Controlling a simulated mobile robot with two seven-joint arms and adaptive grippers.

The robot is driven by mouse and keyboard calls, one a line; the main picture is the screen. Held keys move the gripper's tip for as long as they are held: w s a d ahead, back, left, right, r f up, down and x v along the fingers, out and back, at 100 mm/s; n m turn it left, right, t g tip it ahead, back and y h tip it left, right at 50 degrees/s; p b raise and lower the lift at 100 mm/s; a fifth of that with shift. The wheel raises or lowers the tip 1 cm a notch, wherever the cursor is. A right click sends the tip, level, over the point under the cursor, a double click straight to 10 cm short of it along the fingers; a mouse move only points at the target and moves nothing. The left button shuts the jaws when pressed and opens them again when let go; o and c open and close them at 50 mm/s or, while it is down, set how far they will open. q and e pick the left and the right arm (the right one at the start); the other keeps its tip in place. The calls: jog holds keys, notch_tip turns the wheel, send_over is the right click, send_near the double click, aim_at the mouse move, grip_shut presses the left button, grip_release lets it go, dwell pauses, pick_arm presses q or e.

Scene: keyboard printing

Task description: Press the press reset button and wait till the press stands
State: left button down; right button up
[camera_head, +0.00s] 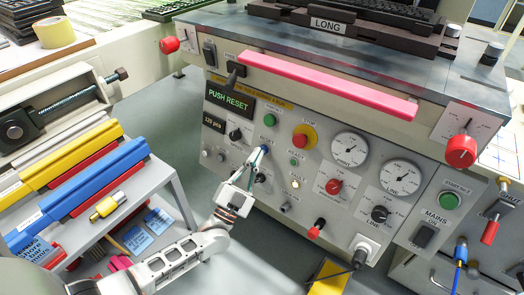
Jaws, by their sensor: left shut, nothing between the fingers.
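The grey press control panel (330,232) faces me, with a display (229,101) reading "PUSH RESET" in green at its upper left. My left gripper (260,151) is shut and empty, its tips at a small blue button (263,149) below a green button (270,119). The fingers partly hide the blue button, so I cannot tell whether it is touched or pressed in. A red stop button on a yellow collar (304,136) sits to the right. My right gripper is not in view.
A pink bar (325,84) runs along the press front. Red-tipped lever (316,229), dials and knobs lie right of my gripper. A plug and cable (361,257) stick out at lower right. A rack with yellow and blue bars (75,158) stands at left.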

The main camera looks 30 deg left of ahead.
pick_arm(q)
jog(key=shift+w+f, duration=0.15)
jog(key=shift+w, duration=0.15)
dwell(0.6)
jog(key=shift+s+r, duration=0.35)
jog(key=shift+s, duration=0.1)
jog(key=shift+s+p, duration=0.35)
jog(key=shift+p, duration=0.05)
jog(key=shift+s, duration=0.1)
